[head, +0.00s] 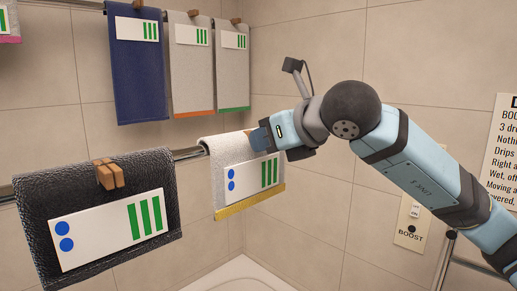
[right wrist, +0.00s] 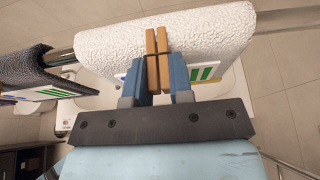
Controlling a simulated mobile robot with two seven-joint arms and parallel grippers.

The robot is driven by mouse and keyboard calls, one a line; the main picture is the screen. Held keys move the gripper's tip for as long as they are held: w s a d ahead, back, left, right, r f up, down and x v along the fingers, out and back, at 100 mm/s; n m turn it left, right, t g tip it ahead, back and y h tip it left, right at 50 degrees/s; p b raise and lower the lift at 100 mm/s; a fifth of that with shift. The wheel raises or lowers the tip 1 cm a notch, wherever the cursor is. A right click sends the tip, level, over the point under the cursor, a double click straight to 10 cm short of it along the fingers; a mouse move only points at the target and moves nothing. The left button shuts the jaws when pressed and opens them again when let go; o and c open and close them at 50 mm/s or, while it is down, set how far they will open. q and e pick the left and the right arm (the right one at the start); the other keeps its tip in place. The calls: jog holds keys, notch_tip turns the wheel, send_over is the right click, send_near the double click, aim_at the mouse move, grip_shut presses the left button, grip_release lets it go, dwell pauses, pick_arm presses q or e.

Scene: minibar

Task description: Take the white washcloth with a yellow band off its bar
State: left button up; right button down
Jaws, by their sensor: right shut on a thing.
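The white washcloth (head: 218,152) with a yellow band (head: 250,201) along its lower edge hangs folded over the lower bar (head: 188,154). A white card with blue dots and green stripes is on its front. My right gripper (head: 260,138) is at the top of the washcloth. In the right wrist view, my right gripper (right wrist: 159,80) is shut on a wooden clothespin (right wrist: 157,50) at the top of the white washcloth (right wrist: 215,35). The clothespin is mostly hidden by the gripper in the head view. My left gripper is not in view.
A black towel (head: 30,190) with a wooden clothespin (head: 109,174) hangs left on the same bar. A navy towel (head: 135,75) and two grey towels (head: 190,80) (head: 231,75) hang above. A white basin edge (head: 240,270) is below. A BOOST switch plate (head: 410,222) is right.

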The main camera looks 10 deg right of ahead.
notch_tip(320, 180, up, 20)
jog(key=b, duration=0.1)
jog(key=shift+b, duration=0.4)
dwell(0.3)
jog(key=s+d+b, duration=0.4)
jog(key=s+d, duration=0.2)
jog(key=s, duration=0.4)
jog(key=shift+d, duration=0.3)
